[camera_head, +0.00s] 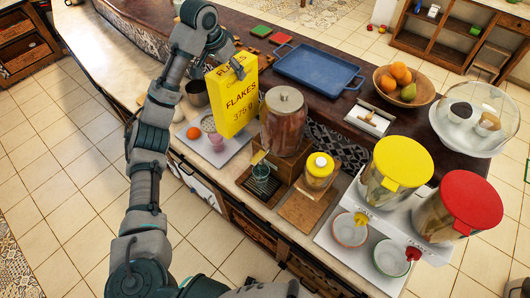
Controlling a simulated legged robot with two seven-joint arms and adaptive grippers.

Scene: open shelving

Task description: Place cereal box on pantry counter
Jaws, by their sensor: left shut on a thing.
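The yellow cereal box (232,98) reads "FLAKES 375 g" and is held upright, a little tilted, over the counter. My left gripper (238,68) is shut on its top edge, with the arm coming in from the lower left. The pantry counter (292,222) runs diagonally below, with a lower pale front ledge and a raised dark top. I cannot tell whether the box's bottom touches anything. My right gripper is not in view.
Close to the box stand a brown dispenser jar (284,122) and a metal pot (197,93). A blue tray (318,71), a fruit bowl (404,86), and yellow-lidded (403,160) and red-lidded (471,199) dispensers fill the counter to the right.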

